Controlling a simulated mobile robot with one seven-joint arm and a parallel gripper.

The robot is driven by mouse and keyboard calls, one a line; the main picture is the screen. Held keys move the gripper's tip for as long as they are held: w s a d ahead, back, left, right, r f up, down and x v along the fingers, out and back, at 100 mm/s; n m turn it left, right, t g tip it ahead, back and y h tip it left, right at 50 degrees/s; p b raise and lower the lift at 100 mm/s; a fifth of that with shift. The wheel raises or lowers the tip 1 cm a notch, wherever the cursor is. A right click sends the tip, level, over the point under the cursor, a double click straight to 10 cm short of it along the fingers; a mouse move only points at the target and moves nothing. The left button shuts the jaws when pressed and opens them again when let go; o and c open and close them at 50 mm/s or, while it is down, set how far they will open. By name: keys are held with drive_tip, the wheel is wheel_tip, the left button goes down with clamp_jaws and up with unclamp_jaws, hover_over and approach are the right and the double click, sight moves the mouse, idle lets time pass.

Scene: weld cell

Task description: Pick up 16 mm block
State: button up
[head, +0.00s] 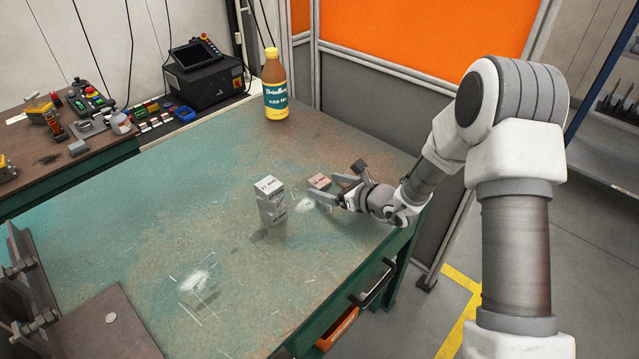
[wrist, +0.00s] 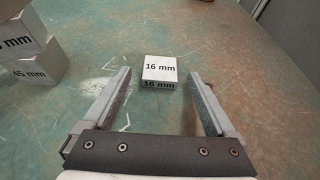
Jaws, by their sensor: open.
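The 16 mm block (wrist: 160,70) is a small box with a white top and a darker front side, both marked "16 mm". It lies on the green worn table in the wrist view, centred ahead of and between my gripper's fingers. My gripper (wrist: 160,85) is open and empty, its two fingers apart on either side. In the head view my gripper (head: 328,199) is low over the table, close to a small block (head: 319,181) that appears to be the 16 mm block. The fingers partly overlap in that view.
A stack of grey blocks (head: 270,202) stands just left of my gripper; one in the wrist view (wrist: 35,68) reads "45 mm". A bottle (head: 275,86) stands at the table's back. A steel fixture (head: 30,290) sits front left. The table's middle left is clear.

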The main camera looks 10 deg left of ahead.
clamp_jaws()
idle(0.3)
drive_tip(key=shift+r, duration=0.15)
